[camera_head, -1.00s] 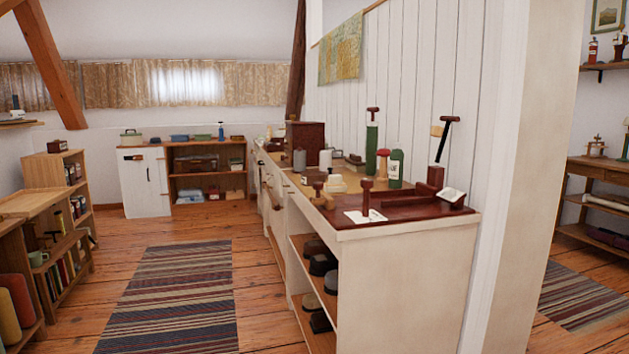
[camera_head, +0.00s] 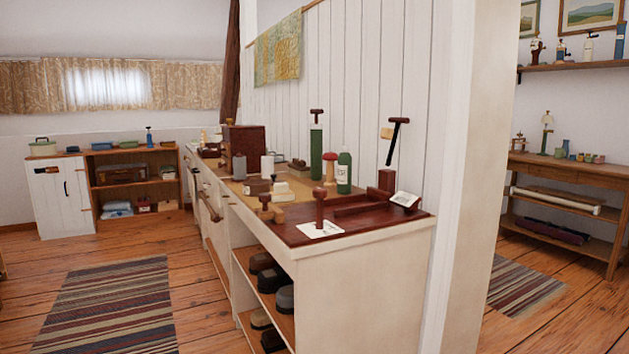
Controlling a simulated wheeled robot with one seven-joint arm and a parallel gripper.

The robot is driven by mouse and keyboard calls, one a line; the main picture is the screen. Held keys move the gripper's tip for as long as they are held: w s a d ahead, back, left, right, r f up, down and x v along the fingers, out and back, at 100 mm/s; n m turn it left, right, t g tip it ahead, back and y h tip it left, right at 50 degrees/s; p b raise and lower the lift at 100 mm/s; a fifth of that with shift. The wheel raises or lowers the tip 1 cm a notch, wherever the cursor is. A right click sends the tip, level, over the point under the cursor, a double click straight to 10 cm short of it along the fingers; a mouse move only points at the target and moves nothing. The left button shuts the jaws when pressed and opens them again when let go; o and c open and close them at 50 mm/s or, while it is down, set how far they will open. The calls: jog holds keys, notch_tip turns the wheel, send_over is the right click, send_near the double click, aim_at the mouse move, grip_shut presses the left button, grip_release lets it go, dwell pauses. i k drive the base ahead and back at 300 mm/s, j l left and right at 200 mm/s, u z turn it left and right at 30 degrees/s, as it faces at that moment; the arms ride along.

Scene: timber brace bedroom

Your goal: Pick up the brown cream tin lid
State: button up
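I cannot make out the brown cream tin lid for certain in this view. A long white counter (camera_head: 365,285) stands ahead of me, with a dark red board (camera_head: 385,224) on its near end. A small brown item (camera_head: 257,187) sits farther back on the counter among other goods, but it is too small to tell what it is. My gripper is not in view.
Green bottles (camera_head: 344,173), a brown box (camera_head: 245,139) and several knobbed tools crowd the counter. Dark brushes (camera_head: 272,280) fill its open shelves. A white post (camera_head: 470,180) stands right of it. Floor with a striped rug (camera_head: 110,310) is clear at left.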

aim_at(273, 176)
jog(key=i+j+z, duration=0.15)
jog(key=j, duration=0.15)
jog(key=i+j+z, duration=0.35)
jog(key=j, duration=0.3)
jog(key=j+z, duration=0.15)
jog(key=j, duration=0.2)
jog(key=i+j+z, duration=0.15)
jog(key=j, duration=0.2)
